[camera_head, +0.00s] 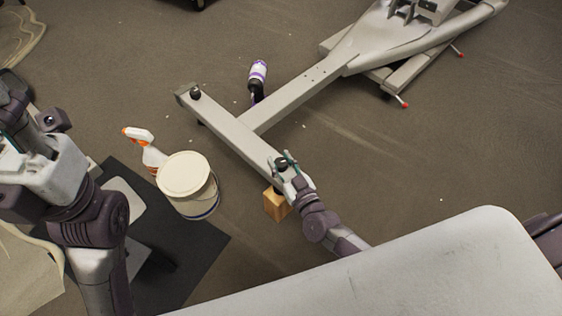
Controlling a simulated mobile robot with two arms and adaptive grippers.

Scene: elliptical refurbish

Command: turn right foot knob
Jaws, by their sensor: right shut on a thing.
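The grey elliptical frame ends in a crossbar (235,130) lying diagonally across the middle of the floor. The right foot knob (281,161), dark and round, sits on the bar's near right end and is partly covered by my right gripper (285,163). That gripper reaches in from the lower right and is shut on the knob. A matching black knob (195,92) at the bar's far left end is uncovered. My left gripper (9,145) is at the left edge, partly cut off and hidden by its own arm; its jaws are unclear.
A wooden block (276,204) stands by the bar's near end. A white lidded bucket (188,177) and a spray bottle (141,141) stand left of it, near a dark mat (196,250). Floor to the right is open.

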